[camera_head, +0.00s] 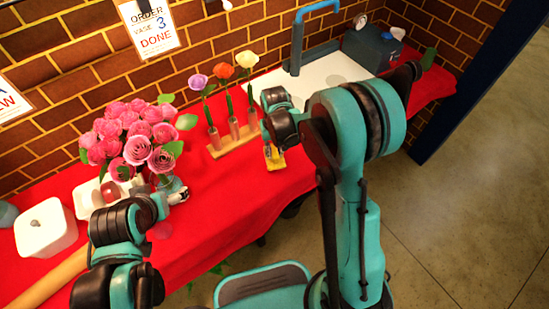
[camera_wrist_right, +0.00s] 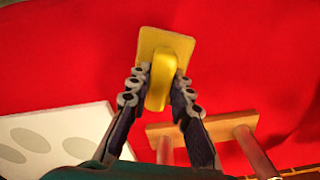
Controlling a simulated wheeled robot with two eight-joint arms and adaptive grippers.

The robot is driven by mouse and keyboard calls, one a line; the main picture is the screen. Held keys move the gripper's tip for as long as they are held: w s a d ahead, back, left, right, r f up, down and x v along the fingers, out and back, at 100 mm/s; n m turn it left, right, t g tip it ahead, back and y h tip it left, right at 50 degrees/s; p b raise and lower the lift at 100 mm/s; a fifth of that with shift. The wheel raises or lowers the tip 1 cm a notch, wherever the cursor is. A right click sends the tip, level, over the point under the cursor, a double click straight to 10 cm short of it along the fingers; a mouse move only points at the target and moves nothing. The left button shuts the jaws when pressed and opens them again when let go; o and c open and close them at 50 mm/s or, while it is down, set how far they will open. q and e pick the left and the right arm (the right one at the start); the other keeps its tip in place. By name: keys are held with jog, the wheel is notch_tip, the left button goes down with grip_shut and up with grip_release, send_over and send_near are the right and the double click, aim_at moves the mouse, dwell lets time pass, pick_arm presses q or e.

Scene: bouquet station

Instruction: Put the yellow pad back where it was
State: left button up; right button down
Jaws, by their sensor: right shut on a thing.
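The yellow pad (camera_head: 275,161) is at the red table's front part in the head view, below my right arm's hand. In the right wrist view the yellow pad (camera_wrist_right: 180,43) is a flat plate with a raised yellow handle. My right gripper (camera_wrist_right: 160,78) has its fingers on both sides of this handle and is shut on it. In the head view my right gripper (camera_head: 270,147) is mostly hidden by its own arm. Whether the pad touches the cloth is unclear. My left gripper (camera_head: 178,195) is beside the vase of pink flowers; its finger opening is not clear.
A wooden rack (camera_head: 216,153) with three flowers in tubes stands left of the pad. A vase of pink flowers (camera_head: 130,130) and a white lidded box (camera_head: 45,228) are further left. A white sink (camera_head: 325,75) is behind. Red cloth (camera_head: 235,195) is clear in front of the rack.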

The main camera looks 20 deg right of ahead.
aim_at(274, 157)
notch_tip(274, 157, down, 4)
jog(key=shift+r+b, duration=0.2)
jog(key=shift+b, duration=0.55)
jog(key=shift+r, duration=0.1)
jog(key=shift+f, duration=0.2)
jog(key=c, duration=1.4)
grip_release()
jog(key=shift+o, duration=0.2)
jog(key=shift+r, duration=0.15)
